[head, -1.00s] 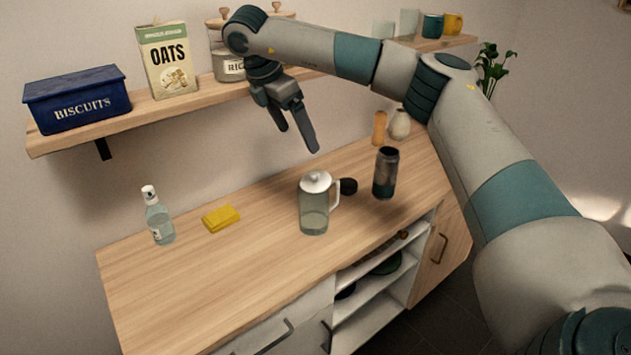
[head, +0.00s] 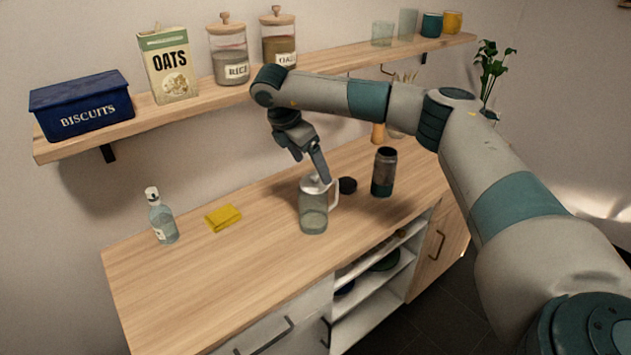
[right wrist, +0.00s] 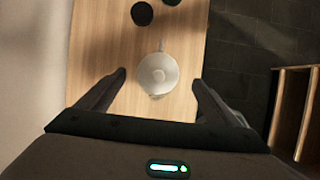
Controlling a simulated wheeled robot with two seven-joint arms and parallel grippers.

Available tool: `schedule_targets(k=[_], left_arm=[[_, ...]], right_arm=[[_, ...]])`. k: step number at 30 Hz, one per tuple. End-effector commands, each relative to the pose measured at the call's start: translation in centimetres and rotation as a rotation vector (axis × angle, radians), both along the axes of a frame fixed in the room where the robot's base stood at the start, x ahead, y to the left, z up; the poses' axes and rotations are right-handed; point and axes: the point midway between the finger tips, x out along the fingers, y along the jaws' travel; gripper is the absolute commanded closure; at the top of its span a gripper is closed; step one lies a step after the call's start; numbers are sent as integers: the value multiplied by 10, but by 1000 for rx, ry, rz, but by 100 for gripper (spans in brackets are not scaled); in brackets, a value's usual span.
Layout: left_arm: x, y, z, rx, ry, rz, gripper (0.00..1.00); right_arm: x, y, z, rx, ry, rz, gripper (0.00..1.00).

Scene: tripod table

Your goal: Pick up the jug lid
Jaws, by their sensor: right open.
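The glass jug (head: 314,215) stands upright on the wooden counter, with a white handle on its right side. The pale jug lid (head: 313,184) sits on top of it, partly hidden by a finger in the head view. In the right wrist view the round lid (right wrist: 158,73) shows from above, centred between the fingers and beyond their tips. My right gripper (head: 314,172) is open and empty, just above the lid; it also shows in the right wrist view (right wrist: 159,78). I cannot tell whether a finger touches the lid. My left gripper is out of view.
A dark round cap (head: 347,185) and a dark canister (head: 384,172) stand to the right of the jug. A yellow cloth or sponge (head: 223,217) and a clear bottle (head: 161,216) are at left. The shelf (head: 205,103) hangs behind. The front counter is clear.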

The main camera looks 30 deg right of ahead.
Motion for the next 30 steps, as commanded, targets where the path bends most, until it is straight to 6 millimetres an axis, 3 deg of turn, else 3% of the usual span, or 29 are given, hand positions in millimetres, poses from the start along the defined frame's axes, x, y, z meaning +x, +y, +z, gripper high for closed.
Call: schedule_targets(k=[10, 22, 30], left_arm=[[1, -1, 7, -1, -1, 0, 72], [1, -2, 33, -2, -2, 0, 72], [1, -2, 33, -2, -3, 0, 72]], right_arm=[[0, -2, -4, 0, 3, -1, 14], [3, -18, -43, -1, 3, -1, 14], [4, -19, -49, 0, 1, 0, 14]])
